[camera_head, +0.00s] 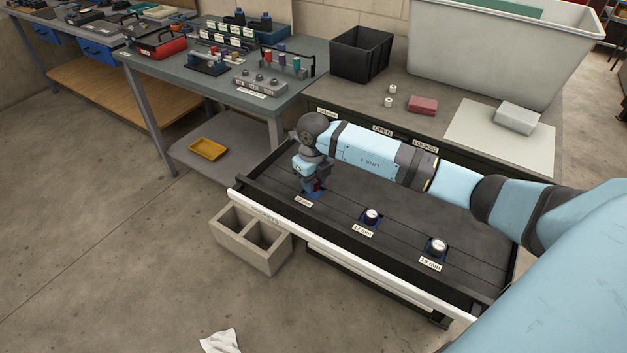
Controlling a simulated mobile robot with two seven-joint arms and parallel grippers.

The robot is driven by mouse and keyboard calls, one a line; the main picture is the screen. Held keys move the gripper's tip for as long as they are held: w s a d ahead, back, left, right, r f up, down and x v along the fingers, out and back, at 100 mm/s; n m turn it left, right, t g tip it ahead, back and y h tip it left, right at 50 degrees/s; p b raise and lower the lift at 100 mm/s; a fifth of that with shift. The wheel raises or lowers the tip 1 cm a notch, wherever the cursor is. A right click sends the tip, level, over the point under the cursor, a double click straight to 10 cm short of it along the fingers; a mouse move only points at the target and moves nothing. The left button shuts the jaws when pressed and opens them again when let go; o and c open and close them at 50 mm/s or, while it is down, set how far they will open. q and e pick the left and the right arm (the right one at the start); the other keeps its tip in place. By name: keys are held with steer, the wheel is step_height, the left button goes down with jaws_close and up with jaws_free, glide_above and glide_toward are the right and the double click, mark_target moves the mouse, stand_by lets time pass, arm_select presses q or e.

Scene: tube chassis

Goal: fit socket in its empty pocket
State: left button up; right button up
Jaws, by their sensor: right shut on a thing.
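The open drawer (398,231) has a dark insert with a row of labelled pockets. One silver socket (372,214) sits in the pocket labelled 17 mm, and another silver socket (438,244) sits in the 19 mm pocket. My right gripper (313,188) points down at the leftmost pocket (317,196), whose blue floor partly shows beside a small label (303,202). The gripper is shut on a socket, mostly hidden by the fingers and wrist. I cannot tell whether that socket is inside the pocket or just above it. My left gripper is out of view.
The drawer's white front edge (350,253) runs along its near side. A two-compartment grey block (250,238) stands below it. On the bench are a black bin (361,52), a red block (423,105) and a large grey tub (480,50). My right arm spans the drawer's back.

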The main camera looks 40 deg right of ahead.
steer(key=shift+f, duration=0.2)
steer(key=shift+f+b, duration=0.5)
steer(key=shift+f, duration=0.1)
steer(key=o, duration=1)
steer(key=shift+r, duration=0.15)
